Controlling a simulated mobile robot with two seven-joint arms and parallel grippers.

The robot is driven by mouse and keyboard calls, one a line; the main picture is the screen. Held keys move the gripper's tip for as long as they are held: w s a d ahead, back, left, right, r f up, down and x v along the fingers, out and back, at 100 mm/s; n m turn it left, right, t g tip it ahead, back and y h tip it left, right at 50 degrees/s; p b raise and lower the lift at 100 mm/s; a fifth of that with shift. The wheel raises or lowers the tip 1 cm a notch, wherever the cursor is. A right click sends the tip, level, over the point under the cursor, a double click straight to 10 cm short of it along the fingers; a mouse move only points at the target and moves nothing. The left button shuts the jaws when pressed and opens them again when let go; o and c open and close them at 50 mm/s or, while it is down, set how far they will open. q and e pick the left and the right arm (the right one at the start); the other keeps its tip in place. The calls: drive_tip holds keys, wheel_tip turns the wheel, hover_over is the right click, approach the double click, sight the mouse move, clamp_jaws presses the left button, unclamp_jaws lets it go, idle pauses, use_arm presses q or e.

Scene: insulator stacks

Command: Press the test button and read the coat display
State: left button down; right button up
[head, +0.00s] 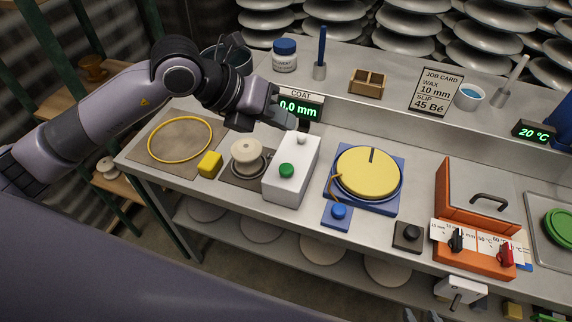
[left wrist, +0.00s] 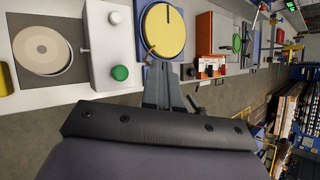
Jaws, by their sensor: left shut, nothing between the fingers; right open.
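The coat display (head: 298,107) stands behind the bench work area and reads 0.0 mm in green; my left gripper partly overlaps its lower edge. A white box (head: 270,185) in front carries a round green button (head: 286,170) and a pale knob at its back. The green button (left wrist: 120,73) also shows in the left wrist view, left of the fingers. My left gripper (head: 291,121) is shut and empty, above the back of the box, apart from the green button. Only small grey tips of my right gripper (head: 410,315) show at the bottom edge; it is open.
A cream insulator (head: 247,150) stands left of the box, beside a yellow block (head: 209,164). A yellow turntable (head: 368,172) with a blue button (head: 339,212) is to the right. An orange unit (head: 450,190) stands further right. The job card (head: 437,92) reads wax 10 mm.

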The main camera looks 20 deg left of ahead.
use_arm(q)
drive_tip(key=shift+f, duration=0.1)
drive_tip(key=b, duration=0.5)
hover_over(291, 166)
drive_tip(key=s+a, duration=0.1)
drive_tip(key=a, duration=0.1)
wheel_tip(291, 166, down, 8)
drive_tip(key=shift+d+r, duration=0.15)
drive_tip(key=shift+f+b, duration=0.45)
drive_tip(key=shift+b, duration=0.1)
drive_tip(key=shift+f, duration=0.15)
idle(0.8)
drive_tip(key=shift+f+b, duration=0.3)
drive_tip(key=shift+b, duration=0.2)
drive_tip(key=shift+s+f+b, duration=0.1)
drive_tip(key=shift+f+b, duration=0.6)
drive_tip(key=shift+f, duration=0.1)
idle(0.6)
idle(0.3)
drive_tip(key=shift+r+p, duration=0.8)
drive_tip(key=shift+r, duration=0.4)
